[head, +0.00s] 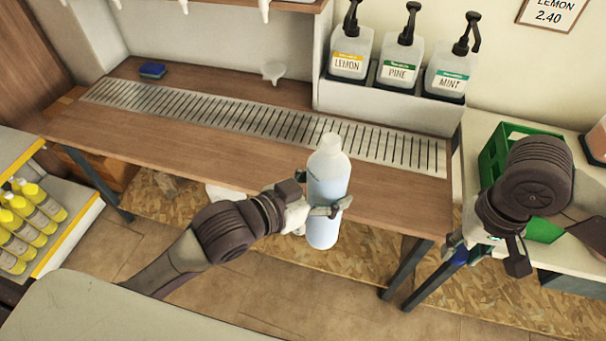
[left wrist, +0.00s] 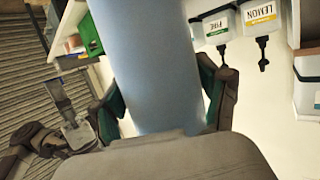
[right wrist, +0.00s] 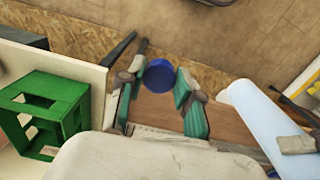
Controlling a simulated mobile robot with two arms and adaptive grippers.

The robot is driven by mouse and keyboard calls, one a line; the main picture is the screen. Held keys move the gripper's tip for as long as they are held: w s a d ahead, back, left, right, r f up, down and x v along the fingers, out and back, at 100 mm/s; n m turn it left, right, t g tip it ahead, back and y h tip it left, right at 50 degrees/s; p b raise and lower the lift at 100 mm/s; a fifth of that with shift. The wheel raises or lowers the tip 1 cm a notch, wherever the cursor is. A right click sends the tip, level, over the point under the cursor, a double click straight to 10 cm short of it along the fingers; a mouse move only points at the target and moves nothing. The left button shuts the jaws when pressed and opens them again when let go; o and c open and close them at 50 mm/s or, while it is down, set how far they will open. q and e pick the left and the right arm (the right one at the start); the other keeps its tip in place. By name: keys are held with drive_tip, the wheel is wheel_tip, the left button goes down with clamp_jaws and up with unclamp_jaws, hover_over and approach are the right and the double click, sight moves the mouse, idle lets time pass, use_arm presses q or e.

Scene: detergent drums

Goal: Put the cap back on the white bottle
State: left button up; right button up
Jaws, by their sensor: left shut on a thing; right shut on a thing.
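The white bottle (head: 328,180) is upright, with a bluish lower part and a bare neck on top. My left gripper (head: 322,209) is shut around its body, holding it in front of the wooden counter's edge. The bottle fills the middle of the left wrist view (left wrist: 150,60), between the left fingers (left wrist: 160,103). It also shows at the right of the right wrist view (right wrist: 262,115). My right gripper (right wrist: 158,84) is shut on the blue cap (right wrist: 159,74), held between its fingertips. In the head view the cap (head: 460,256) is partly hidden, well right of the bottle.
The wooden counter (head: 215,150) with a metal grate (head: 250,118) lies behind the bottle. Lemon, pine and mint pump jugs (head: 400,58) stand at the back. A green crate (head: 495,150) sits on the right table, close to my right arm. A blue sponge (head: 152,70) lies far left.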

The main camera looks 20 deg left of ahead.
idle(0.3)
drive_tip(key=w+a+r+n, duration=0.2)
drive_tip(key=w+a+r, duration=0.5)
drive_tip(key=a+r, duration=0.5)
wheel_tip(320, 180, up, 10)
drive_tip(key=r+n, duration=0.1)
hover_over(335, 155)
drive_tip(key=shift+w+f, duration=0.25)
drive_tip(key=shift+w, duration=0.05)
drive_tip(key=shift+f, duration=0.15)
drive_tip(key=shift+f, duration=1.85)
